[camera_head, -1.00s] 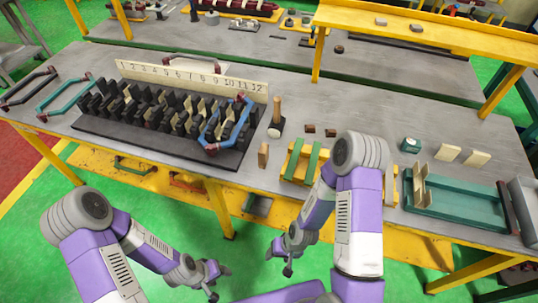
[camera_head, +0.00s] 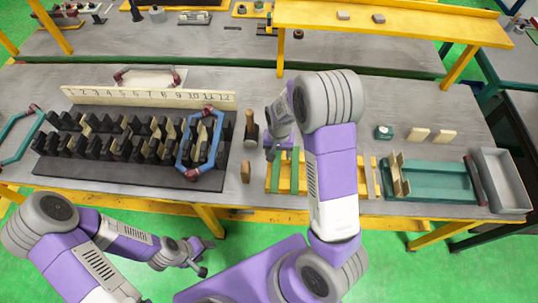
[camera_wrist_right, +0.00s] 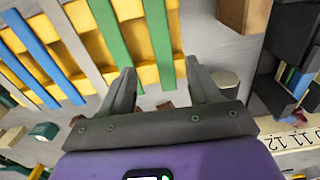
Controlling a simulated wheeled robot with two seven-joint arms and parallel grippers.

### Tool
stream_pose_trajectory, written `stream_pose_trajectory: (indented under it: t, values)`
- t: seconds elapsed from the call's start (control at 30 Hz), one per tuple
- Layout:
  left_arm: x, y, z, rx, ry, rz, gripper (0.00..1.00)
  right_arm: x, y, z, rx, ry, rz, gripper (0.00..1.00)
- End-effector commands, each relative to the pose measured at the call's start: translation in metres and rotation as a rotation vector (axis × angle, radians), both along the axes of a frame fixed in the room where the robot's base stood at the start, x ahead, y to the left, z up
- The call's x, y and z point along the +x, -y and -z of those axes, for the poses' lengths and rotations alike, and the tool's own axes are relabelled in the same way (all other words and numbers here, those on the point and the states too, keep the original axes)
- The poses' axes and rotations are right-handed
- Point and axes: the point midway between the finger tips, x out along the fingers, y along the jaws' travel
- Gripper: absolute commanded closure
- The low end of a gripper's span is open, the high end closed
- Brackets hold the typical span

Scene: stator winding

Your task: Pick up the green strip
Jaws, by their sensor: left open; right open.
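Two green strips lie side by side across a yellow rack (camera_wrist_right: 180,73). In the right wrist view one is the left green strip (camera_wrist_right: 110,32) and the other the right green strip (camera_wrist_right: 159,38). In the head view a green strip (camera_head: 274,186) shows at the left end of the yellow rack (camera_head: 286,186), and my right arm hides much of the rack. My right gripper (camera_head: 270,150) is open and empty over the table by the rack's left end; in its wrist view the fingers (camera_wrist_right: 160,76) point toward the green strips, apart from them as far as I can tell. My left gripper (camera_head: 205,258) is open and empty, low in front of the table.
Blue strips (camera_wrist_right: 34,38) lie on the same rack. A wooden-handled hammer (camera_head: 250,128) and a wooden block (camera_head: 245,172) stand left of the rack. The slotted stator (camera_head: 120,140) with a blue coil (camera_head: 180,150) is further left. A green tray (camera_head: 440,182) is at right.

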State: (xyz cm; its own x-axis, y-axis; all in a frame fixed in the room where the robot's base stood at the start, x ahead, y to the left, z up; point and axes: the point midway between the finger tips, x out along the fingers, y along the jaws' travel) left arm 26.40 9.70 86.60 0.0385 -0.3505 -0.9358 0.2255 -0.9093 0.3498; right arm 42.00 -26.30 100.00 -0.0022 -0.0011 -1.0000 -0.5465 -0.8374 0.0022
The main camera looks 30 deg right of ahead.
Motion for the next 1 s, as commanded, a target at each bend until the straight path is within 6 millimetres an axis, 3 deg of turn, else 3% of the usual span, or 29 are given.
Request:
stream_pose_trajectory:
  t: [0.5,0.8,0.83,1.0]
  values:
    - [0.0,0.0,-0.002,0.0,-0.001,-0.001,0.44,0.001,-0.006,0.066,0.001,-0.004,0.0,0.38]
    - [0.0,0.0,-0.002,0.0,-0.001,0.0,0.44,0.001,-0.007,0.072,0.001,-0.001,-0.001,0.38]
    - [0.0,0.0,-0.002,0.0,-0.001,0.0,0.44,0.001,-0.007,0.072,0.001,-0.001,-0.001,0.4]
    - [0.0,0.0,-0.002,0.0,-0.001,0.0,0.44,0.001,-0.007,0.072,0.001,-0.002,-0.001,0.66]
